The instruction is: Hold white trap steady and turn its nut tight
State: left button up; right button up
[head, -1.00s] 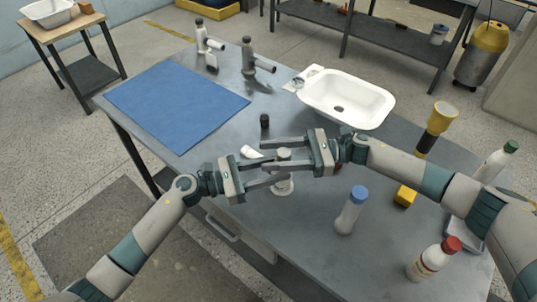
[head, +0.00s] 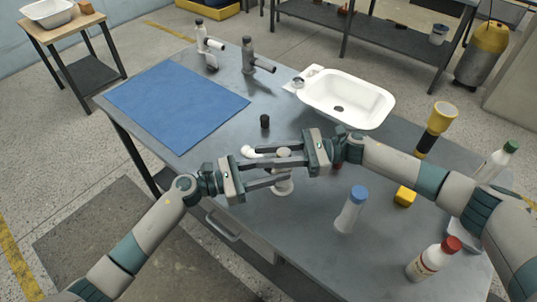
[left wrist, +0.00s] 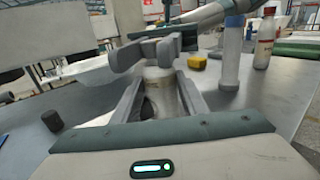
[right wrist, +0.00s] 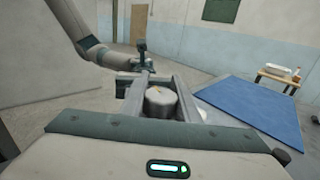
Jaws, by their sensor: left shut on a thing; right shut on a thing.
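The white trap (head: 283,186) stands upright near the table's front edge, with its side pipe (head: 249,152) to the left. My left gripper (head: 279,180) is shut on the trap's body, which also shows between its fingers in the left wrist view (left wrist: 160,88). My right gripper (head: 268,160) is above it, shut on the nut (head: 284,153) at the trap's top. In the right wrist view the round grey-white nut (right wrist: 160,101) sits between the fingers. The fingers partly hide the trap and nut.
A small dark cap (head: 265,121) stands behind the grippers. A blue-capped bottle (head: 351,210) and yellow block (head: 405,196) are to the right. A white basin (head: 345,100) and blue mat (head: 178,105) lie farther back.

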jog(key=shift+g, duration=0.3)
jog(key=shift+s+d+n+g+h, duration=0.2)
jog(key=shift+s+n+g+h, duration=0.15)
jog(key=shift+n+g+h, duration=0.8)
jog(key=shift+s+d+n+g+h, duration=0.2)
jog(key=shift+s+n+g+h, duration=0.3)
jog(key=shift+n+g, duration=1.2)
jog(key=shift+s+d+n+g+h, duration=0.2)
jog(key=shift+n+g+h, duration=0.7)
jog(key=shift+g, duration=1.05)
jog(key=shift+s+d+h, duration=0.1)
jog(key=shift+h, duration=0.25)
jog(key=o, duration=1.1)
jog(key=shift+c, duration=0.2)
jog(key=shift+r, duration=0.1)
notch_tip(320, 180, up, 10)
